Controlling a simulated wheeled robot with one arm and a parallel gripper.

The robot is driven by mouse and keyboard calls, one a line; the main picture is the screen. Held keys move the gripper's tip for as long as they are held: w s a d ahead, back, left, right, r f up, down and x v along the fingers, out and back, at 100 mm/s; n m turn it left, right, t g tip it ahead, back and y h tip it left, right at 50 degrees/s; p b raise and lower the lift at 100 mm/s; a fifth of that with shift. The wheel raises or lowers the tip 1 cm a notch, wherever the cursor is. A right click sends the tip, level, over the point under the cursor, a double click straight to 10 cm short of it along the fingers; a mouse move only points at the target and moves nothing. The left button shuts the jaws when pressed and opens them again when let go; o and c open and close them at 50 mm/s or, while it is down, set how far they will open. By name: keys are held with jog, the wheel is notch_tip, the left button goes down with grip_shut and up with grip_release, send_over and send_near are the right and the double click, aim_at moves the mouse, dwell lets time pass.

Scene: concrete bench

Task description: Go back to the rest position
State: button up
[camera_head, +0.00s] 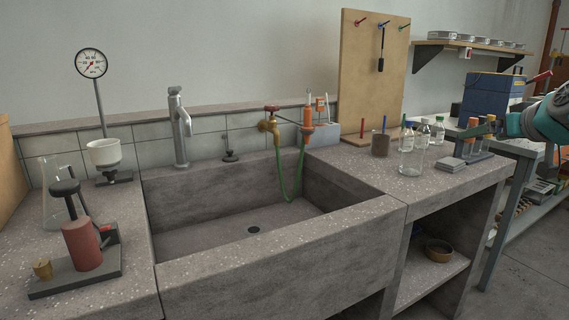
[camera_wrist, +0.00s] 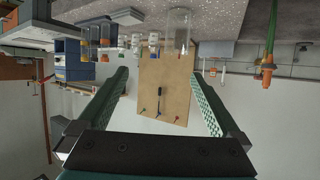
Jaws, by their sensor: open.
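My gripper (camera_head: 492,127) is at the right edge of the head view, above the right end of the bench, with my teal wrist beside it. In the wrist view my gripper (camera_wrist: 160,74) shows two green padded fingers spread wide apart. Nothing is held between them. The wrist picture is upside down, and the wooden tool board (camera_wrist: 165,95) shows beyond the gap between the fingers. The same tool board (camera_head: 372,75) stands at the back of the bench in the head view. The fingertips are small and partly mixed with the things behind them in the head view.
Near the gripper are a rack with orange-capped bottles (camera_head: 474,141), a clear glass beaker (camera_head: 411,160), bottles, and a blue box (camera_head: 492,97). A shelf (camera_head: 470,45) hangs behind. The stone sink (camera_head: 280,262) is empty. A pump stand (camera_head: 76,283) is at left.

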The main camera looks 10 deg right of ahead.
jog(key=s+a+f+n+g+y, duration=0.1)
jog(key=s+a+f+g, duration=0.1)
jog(key=a+f, duration=0.6)
jog(key=s+a+f+n+g+y, duration=0.1)
jog(key=s+a+f+g+y, duration=0.15)
jog(key=a, duration=0.85)
jog(key=s+a+f+n+g, duration=0.1)
jog(key=s+a+f+g, duration=0.1)
jog(key=a+f, duration=0.6)
jog(key=s+a+f+g+h+b, duration=0.1)
jog(key=s+a+f+g, duration=0.3)
jog(key=s+f, duration=0.6)
jog(key=s+a+f+m+g+h+b, duration=0.1)
jog(key=s+a+f+g+b, duration=0.2)
jog(key=s+f, duration=0.8)
jog(key=shift+s+a+f+g, duration=0.2)
jog(key=shift+s+a+g, duration=0.4)
jog(key=shift+s, duration=2.4)
jog(key=shift+d, duration=0.2)
